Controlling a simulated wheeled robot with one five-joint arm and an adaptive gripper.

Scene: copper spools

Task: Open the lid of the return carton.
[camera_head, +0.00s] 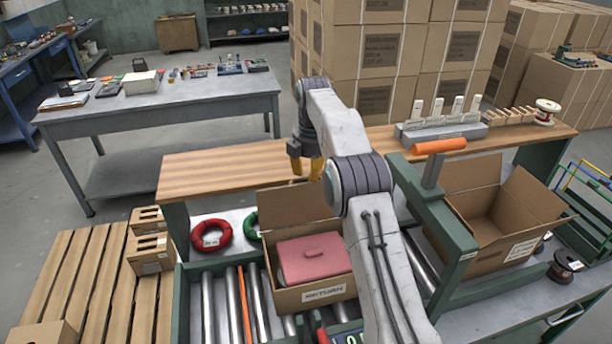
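The return carton (268,256) is a brown box with a white RETURN label on its front wall, standing on the roller section below the wooden shelf. A brown panel (290,208) stands raised at its back, and the carton's top looks open. A pink-red piece (312,260) with a small dark detail lies in the carton's opening. I cannot tell if it is a lid or contents. My gripper (306,170) has yellow fingers that appear spread and empty. It hangs above and behind the carton, near the wooden shelf, apart from the carton. My arm hides the carton's right side.
A green frame (440,215) stands right of my arm, beside another open carton (500,215). Red and green coils (211,235) lie left of the return carton. Stacked boxes stand behind.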

